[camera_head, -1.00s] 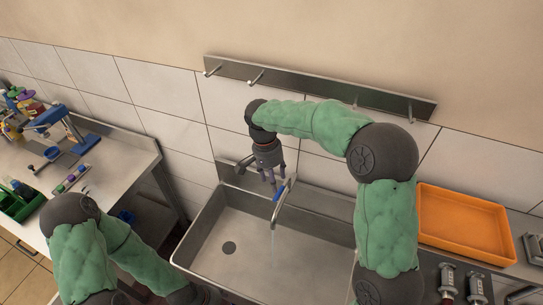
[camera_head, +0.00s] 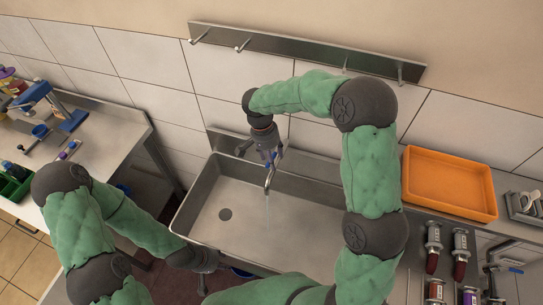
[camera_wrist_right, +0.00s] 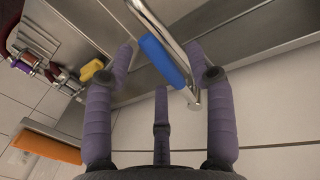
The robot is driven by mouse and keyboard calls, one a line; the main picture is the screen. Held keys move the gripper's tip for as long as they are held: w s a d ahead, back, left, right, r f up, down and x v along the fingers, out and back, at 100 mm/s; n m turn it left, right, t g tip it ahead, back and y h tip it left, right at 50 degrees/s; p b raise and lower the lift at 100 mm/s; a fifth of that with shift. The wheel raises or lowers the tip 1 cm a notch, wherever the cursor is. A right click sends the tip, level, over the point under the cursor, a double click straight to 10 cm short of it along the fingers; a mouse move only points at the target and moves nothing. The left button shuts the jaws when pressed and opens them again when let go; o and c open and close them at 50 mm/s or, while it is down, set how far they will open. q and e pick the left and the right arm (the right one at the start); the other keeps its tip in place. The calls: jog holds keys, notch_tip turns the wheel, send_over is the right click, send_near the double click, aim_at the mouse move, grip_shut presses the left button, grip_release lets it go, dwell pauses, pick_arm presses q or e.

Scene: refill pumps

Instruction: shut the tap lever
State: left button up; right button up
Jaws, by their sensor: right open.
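The steel tap (camera_head: 268,178) stands at the back of the sink, and a thin stream of water falls from its spout. Its blue lever (camera_wrist_right: 162,60) shows in the right wrist view. My right gripper (camera_head: 271,156) is over the tap, pointing down, and partly hides the lever in the head view. In the right wrist view its purple fingers are apart, with the lever between them; I cannot tell whether they touch it. My left gripper (camera_head: 203,279) hangs low by the sink's front left corner, small and dark, and its jaws are unclear.
The steel sink (camera_head: 190,212) is empty around its drain. A rail with hooks (camera_head: 300,52) is on the wall above. A bench with tools (camera_head: 110,128) stands left.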

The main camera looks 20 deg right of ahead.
jog(key=shift+f, duration=0.15)
grip_shut()
jog(key=shift+a, duration=0.1)
jog(key=w+a+m+y, duration=0.1)
jog(key=w+m+y, duration=0.1)
jog(key=w+m, duration=0.8)
jog(key=shift+w+a+m+y, duration=0.25)
jog(key=shift+m+y, duration=0.15)
jog(key=shift+m, duration=3)
